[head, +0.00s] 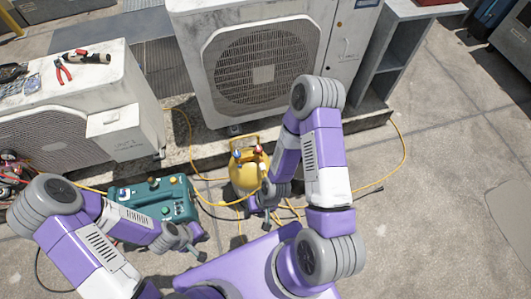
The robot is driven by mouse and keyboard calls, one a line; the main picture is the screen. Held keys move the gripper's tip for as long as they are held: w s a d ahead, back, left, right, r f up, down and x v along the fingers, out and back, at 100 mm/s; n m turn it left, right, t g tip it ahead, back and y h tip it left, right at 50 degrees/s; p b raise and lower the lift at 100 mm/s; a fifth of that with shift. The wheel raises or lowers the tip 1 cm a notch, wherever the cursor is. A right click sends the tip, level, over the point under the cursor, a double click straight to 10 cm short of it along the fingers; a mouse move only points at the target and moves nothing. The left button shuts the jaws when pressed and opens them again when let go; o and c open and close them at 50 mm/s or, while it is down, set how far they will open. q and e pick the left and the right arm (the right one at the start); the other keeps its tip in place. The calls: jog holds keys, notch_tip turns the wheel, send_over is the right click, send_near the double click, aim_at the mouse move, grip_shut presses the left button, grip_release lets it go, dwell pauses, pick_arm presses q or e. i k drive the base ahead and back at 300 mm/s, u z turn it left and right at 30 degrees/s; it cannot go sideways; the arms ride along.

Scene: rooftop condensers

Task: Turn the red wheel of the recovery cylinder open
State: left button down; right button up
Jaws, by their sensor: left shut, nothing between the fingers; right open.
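The yellow recovery cylinder (241,180) stands upright on the ground in front of the large condenser. My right gripper (263,217) is open and empty, in front of and below the cylinder's right side, apart from the red wheel. My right forearm overlaps the cylinder's right edge. My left gripper (200,242) is shut and empty, low in front of the teal machine and well left of the cylinder.
The teal machine (150,188) stands left of the cylinder. Yellow hoses (186,130) loop around the cylinder and over the ground. The condenser (262,70) stands behind. Red-handled pliers (63,71) lie on the left unit. Open concrete (440,210) lies to the right.

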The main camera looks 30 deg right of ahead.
aim_at(258, 148)
jog(key=z, duration=0.8)
jog(key=k, duration=1.4)
jog(key=u, duration=0.95)
